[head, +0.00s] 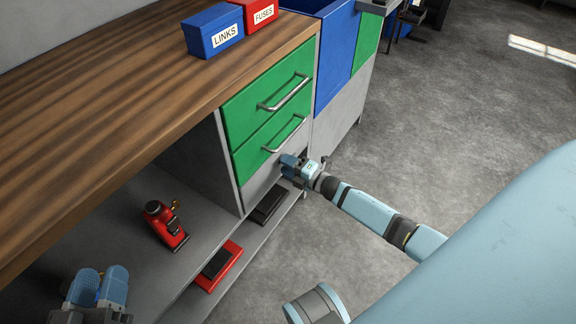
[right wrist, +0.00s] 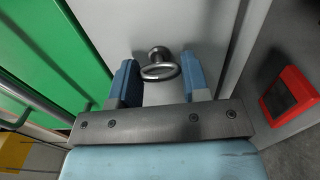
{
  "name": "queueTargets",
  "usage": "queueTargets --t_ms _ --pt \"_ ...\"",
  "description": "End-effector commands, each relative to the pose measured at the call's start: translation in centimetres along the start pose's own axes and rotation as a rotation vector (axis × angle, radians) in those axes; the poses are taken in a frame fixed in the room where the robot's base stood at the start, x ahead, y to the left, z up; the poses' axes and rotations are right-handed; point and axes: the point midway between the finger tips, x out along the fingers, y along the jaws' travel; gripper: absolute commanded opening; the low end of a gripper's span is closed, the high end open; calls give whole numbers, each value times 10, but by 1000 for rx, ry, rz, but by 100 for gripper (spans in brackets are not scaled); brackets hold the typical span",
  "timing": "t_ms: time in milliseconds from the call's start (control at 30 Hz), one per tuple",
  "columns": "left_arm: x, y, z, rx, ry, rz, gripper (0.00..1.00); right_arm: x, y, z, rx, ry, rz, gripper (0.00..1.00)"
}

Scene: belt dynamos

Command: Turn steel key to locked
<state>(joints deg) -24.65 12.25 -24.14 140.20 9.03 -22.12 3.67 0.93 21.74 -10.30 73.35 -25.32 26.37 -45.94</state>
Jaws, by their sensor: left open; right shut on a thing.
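The steel key (right wrist: 160,72) has a round ring-shaped bow and stands out from a grey panel (right wrist: 200,22) in the right wrist view. My right gripper (right wrist: 159,82) has one blue finger on each side of the bow and is shut on it. In the head view my right gripper (head: 293,166) is at the grey front below the green drawers (head: 268,110), and it hides the key there. Any lock markings are not visible. My left gripper (head: 98,288) is open and empty at the bottom left, over the shelf.
A red tool-like object (head: 165,225) stands on the grey shelf. A red tray (head: 218,266) and a dark tray (head: 270,204) lie lower down. The blue LINKS box (head: 213,30) and red FUSES box (head: 261,14) stand on the wooden worktop. The floor at right is open.

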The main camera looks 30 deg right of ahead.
Motion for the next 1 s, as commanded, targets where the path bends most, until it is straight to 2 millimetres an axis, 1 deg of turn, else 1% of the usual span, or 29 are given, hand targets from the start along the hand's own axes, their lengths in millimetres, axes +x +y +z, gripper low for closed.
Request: queueTargets --t_ms 233,267,300,367,633,733,867,1000 --pt "0 0 0 1 -1 0 43 -1 -1 0 -1 0 -2 19" --pt "0 0 0 1 -1 0 43 -1 -1 0 -1 0 -2 45" --pt "0 0 0 1 0 0 43 -1 -1 0 -1 0 -2 54" --pt "0 0 0 1 0 0 43 -1 -1 0 -1 0 -2 68" --pt "0 0 -1 -1 1 -1 43 -1 0 0 0 0 -1 68" --pt "0 0 -4 -2 6 -2 43 -6 0 0 0 -1 -2 68" --pt "1 2 -14 -2 31 -4 43 -25 1 0 2 -1 -3 68" --pt "-2 4 -24 -3 72 -10 43 -57 2 0 2 -1 -4 68"
